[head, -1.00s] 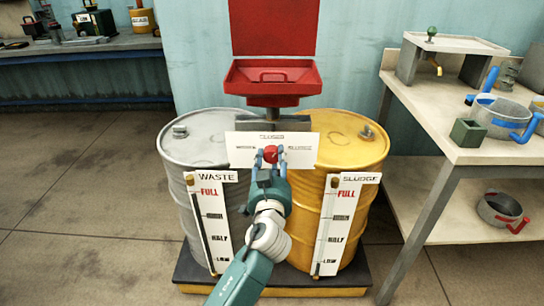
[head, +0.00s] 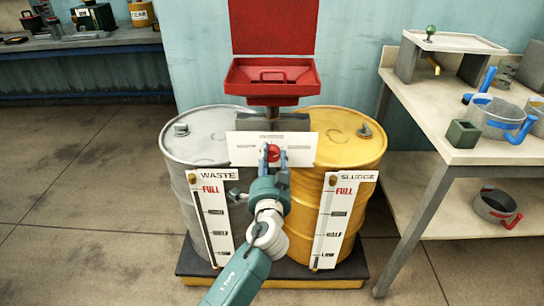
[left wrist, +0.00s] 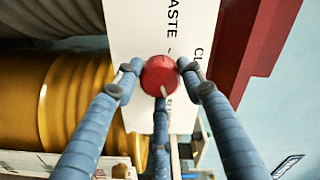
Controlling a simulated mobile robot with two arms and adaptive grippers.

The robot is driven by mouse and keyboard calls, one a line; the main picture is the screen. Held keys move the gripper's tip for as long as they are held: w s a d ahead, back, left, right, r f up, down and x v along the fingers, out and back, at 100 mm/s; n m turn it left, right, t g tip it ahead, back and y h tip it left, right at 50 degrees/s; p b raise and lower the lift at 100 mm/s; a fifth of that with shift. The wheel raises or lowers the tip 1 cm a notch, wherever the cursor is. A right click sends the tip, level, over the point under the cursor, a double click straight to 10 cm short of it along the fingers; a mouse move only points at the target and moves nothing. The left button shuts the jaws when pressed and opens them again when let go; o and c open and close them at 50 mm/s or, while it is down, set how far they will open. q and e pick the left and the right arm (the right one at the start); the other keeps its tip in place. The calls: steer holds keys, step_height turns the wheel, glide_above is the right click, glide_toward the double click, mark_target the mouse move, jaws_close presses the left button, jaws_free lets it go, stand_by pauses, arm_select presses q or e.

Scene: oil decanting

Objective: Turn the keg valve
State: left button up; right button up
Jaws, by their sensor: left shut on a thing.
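The red valve knob (head: 273,153) sits in front of a white label plate (head: 240,148) between the two drums. My left gripper (head: 274,156) is shut on the knob, its blue fingers on either side of it. In the left wrist view the round red knob (left wrist: 160,76) lies between the fingertips (left wrist: 159,72), with a pale mark on its face. The grey waste drum (head: 205,140) stands left and the yellow sludge drum (head: 345,150) right. My right gripper is not in view.
A red open-lidded funnel box (head: 272,92) stands above the drums. White level gauges (head: 340,215) hang on the drum fronts. A workbench (head: 440,130) with pots is on the right, and another bench (head: 90,47) is at the back left.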

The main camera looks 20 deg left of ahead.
arm_select(q)
steer(key=shift+s+a+f, duration=0.1)
steer(key=shift+a+f, duration=0.15)
steer(key=shift+f, duration=0.25)
steer(key=o, duration=1.2)
steer(key=shift+a, duration=0.1)
steer(key=shift+c, duration=0.2)
steer(key=shift+r, duration=0.2)
steer(key=shift+s+d, duration=0.3)
steer(key=shift+s, duration=0.15)
steer(key=v, duration=1.1)
steer(key=shift+a, duration=0.1)
